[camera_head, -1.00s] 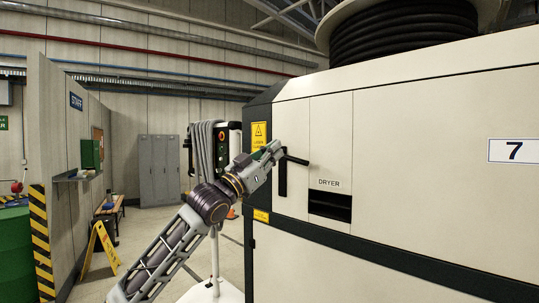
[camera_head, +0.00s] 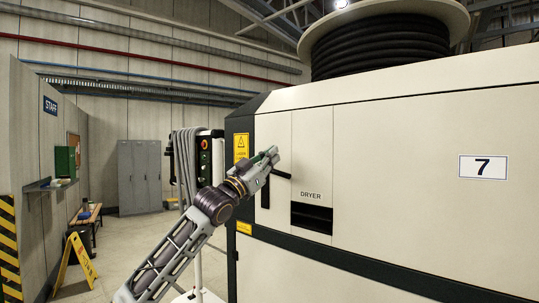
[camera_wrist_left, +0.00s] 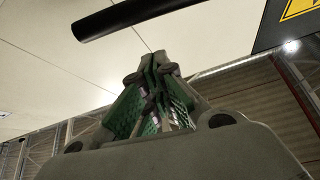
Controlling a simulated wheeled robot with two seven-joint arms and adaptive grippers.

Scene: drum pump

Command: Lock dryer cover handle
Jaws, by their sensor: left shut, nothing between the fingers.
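The dryer cover handle (camera_head: 281,174) is a black lever on the left part of the cream machine front, above and left of the slot marked DRYER. In the head view its bar points right and slightly down, and a black vertical plate (camera_head: 265,196) shows below it. My left gripper (camera_head: 273,153) is shut and empty, in front of the handle's upper left end and hiding part of it. In the left wrist view the shut fingers (camera_wrist_left: 158,62) point at the cream panel, and the black handle bar (camera_wrist_left: 125,17) lies beyond the tips, apart from them in the picture. My right gripper is not in view.
The dryer slot (camera_head: 312,218) is a dark opening below the handle. A control stand (camera_head: 205,150) with hanging cables stands left of the machine. A yellow floor sign (camera_head: 75,262) and a bench (camera_head: 86,215) are further left. Open floor lies between.

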